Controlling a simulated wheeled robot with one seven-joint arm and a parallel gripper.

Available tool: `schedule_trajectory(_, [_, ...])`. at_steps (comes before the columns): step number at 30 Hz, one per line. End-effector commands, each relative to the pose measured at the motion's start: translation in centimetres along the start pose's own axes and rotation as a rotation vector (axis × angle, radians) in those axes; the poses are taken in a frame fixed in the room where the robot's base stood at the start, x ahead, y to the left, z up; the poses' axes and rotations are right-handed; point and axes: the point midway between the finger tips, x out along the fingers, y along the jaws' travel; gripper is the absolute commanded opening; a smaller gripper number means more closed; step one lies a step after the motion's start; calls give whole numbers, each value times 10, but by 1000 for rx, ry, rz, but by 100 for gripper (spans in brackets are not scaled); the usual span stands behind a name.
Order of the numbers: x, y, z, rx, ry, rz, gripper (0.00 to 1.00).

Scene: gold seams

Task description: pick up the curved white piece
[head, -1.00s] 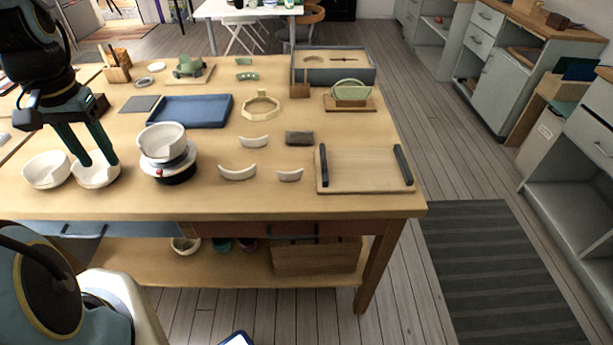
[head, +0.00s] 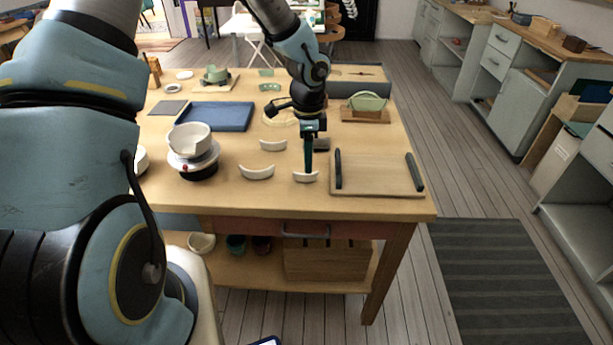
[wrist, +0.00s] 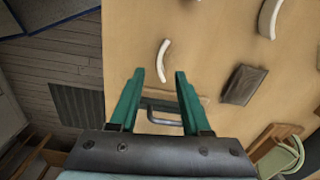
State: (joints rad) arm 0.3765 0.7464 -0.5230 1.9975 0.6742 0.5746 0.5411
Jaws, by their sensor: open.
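Several curved white pieces lie on the wooden table (head: 230,200). The nearest to my gripper is a small one (head: 305,177), left of the wooden board in the head view. It also shows in the wrist view (wrist: 162,58), just beyond my fingertips, its lower end between them in the picture. A larger piece (head: 257,173) lies to its left and another (head: 272,146) behind. My gripper (head: 308,167) points down over the small piece, green fingers apart and empty in the wrist view (wrist: 155,76). Its height above the piece is hard to tell.
The board (head: 375,178) with dark handles lies close to the right. A dark grey block (head: 322,145) sits behind my gripper. A white bowl (head: 188,138) on a stand and a blue tray (head: 218,116) are to the left.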

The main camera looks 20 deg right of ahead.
Motion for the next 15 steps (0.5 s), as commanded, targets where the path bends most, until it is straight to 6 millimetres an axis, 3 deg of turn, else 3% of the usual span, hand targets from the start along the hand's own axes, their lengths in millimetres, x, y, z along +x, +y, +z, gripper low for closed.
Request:
schedule_trajectory(9, [40,2,3,-1,-1,3,47])
schedule_trajectory(15, [52,1,3,-3,0,-1,47])
